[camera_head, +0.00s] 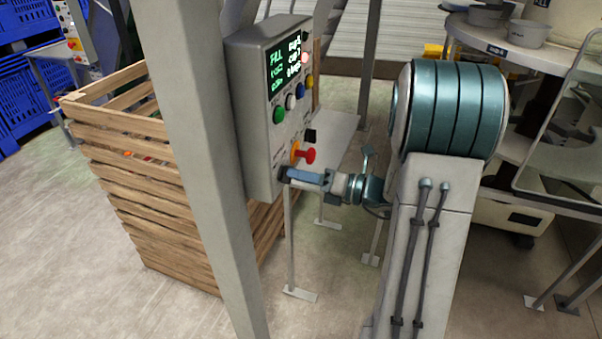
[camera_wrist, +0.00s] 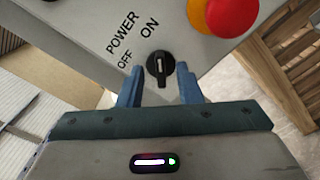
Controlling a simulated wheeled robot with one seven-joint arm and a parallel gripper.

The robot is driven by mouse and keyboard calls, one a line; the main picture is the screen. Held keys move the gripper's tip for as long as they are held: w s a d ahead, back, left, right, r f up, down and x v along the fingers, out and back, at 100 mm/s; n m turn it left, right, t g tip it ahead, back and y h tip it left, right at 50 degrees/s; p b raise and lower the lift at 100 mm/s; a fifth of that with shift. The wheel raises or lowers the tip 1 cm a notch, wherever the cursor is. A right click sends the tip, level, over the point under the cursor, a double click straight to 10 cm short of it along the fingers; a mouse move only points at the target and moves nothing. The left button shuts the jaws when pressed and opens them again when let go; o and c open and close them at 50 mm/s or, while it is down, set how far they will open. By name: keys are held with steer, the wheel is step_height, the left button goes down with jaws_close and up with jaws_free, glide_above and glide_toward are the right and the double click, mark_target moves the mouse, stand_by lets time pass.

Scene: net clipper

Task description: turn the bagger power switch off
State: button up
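The bagger control box (camera_head: 250,110) is a grey upright panel on a post. Its power switch (camera_wrist: 159,70) is a black rotary knob, and its white line points up in the wrist view, towards the ON label (camera_wrist: 150,27). The OFF label (camera_wrist: 125,60) is to the left of the knob. My gripper (camera_head: 285,174) is at the lower part of the panel. In the wrist view my gripper (camera_wrist: 157,84) is open, with one blue finger on each side of the knob. I cannot tell whether either finger touches it. The head view mostly hides the knob.
A red button on a yellow base (camera_head: 304,153) sticks out just above my gripper; it also shows in the wrist view (camera_wrist: 228,14). Green, white, blue and yellow buttons are higher up, beside a lit display (camera_head: 287,60). A slatted wooden crate (camera_head: 155,170) stands behind the post.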

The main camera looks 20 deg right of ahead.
steer(key=shift+w+a, duration=0.2)
steer(key=shift+a, duration=0.1)
jaws_close()
steer(key=shift+d, duration=0.1)
